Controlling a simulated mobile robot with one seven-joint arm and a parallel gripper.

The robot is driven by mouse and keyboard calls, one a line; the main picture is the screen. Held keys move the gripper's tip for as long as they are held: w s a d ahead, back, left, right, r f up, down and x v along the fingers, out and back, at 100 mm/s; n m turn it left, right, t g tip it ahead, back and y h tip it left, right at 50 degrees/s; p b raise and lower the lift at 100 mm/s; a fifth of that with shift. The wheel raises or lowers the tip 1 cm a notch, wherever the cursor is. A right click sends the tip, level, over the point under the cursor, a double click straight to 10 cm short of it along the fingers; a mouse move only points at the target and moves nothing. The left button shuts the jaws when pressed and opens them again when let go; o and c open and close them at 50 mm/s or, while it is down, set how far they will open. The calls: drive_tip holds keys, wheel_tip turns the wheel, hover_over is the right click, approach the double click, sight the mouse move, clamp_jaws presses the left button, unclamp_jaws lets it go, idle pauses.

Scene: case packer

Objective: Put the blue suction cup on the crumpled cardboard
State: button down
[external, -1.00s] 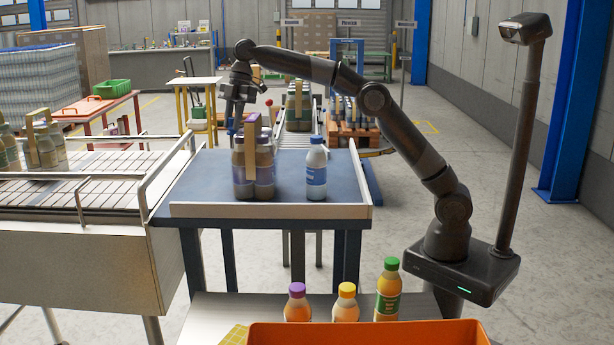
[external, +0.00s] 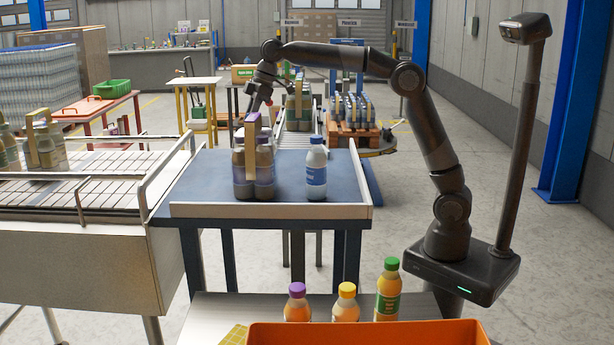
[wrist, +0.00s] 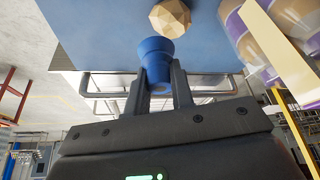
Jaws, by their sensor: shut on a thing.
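The blue suction cup (wrist: 155,52) is held between the two fingers of my gripper (wrist: 158,76) in the wrist view, its wide end pointing away from the fingers. The crumpled cardboard (wrist: 171,18) is a tan faceted ball on the blue tabletop (wrist: 100,30), just beyond the cup at the top of the wrist view. The cup looks close to it, but I cannot tell whether they touch. In the external view my gripper (external: 256,103) is over the far part of the table, behind the bottle pack. I cannot make out the cup or the cardboard there.
A bottle pack with a tan carrier (external: 251,165) stands on the blue table, and it also shows beside the cardboard in the wrist view (wrist: 270,45). A single white bottle with a blue label (external: 316,170) stands to its right. A low pale rim (external: 270,211) edges the table.

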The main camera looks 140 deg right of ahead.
drive_tip(key=w+f, duration=0.1)
drive_tip(key=w, duration=0.2)
drive_tip(key=w+a+f, duration=0.1)
drive_tip(key=shift+w+a+f, duration=0.1)
drive_tip(key=shift+w+f, duration=0.05)
drive_tip(key=shift+f, duration=2.15)
drive_tip(key=shift+f, duration=0.1)
drive_tip(key=c, duration=1.3)
unclamp_jaws()
drive_tip(key=shift+o, duration=0.2)
drive_tip(key=v, duration=1.2)
drive_tip(key=shift+a, duration=0.15)
